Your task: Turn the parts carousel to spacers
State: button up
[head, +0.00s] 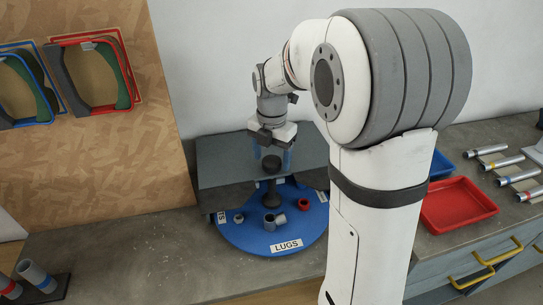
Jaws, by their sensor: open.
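The parts carousel (244,238) is a round blue turntable on the grey bench. Its front label reads LUGS (287,245). Two more labels show in part at its left and right edges, and I cannot read them in full. A black knob (271,163) on a dark post rises from its middle. Small grey parts and a red ring (304,204) lie on it. A dark grey cover hides its back part. My gripper (271,154) points down at the knob from above, its fingers open on either side of it. I cannot tell whether they touch it.
My own arm hides the bench right of the carousel. A red tray (460,206) and a blue tray (440,165) stand there, with several tubes at far right. A wooden board (105,150) with red and blue frames is at left.

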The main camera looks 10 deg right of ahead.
jog(key=shift+f, duration=0.45)
jog(key=shift+c, duration=0.5)
jog(key=c, duration=1.2)
jog(key=shift+a, duration=0.1)
jog(key=shift+c, duration=0.4)
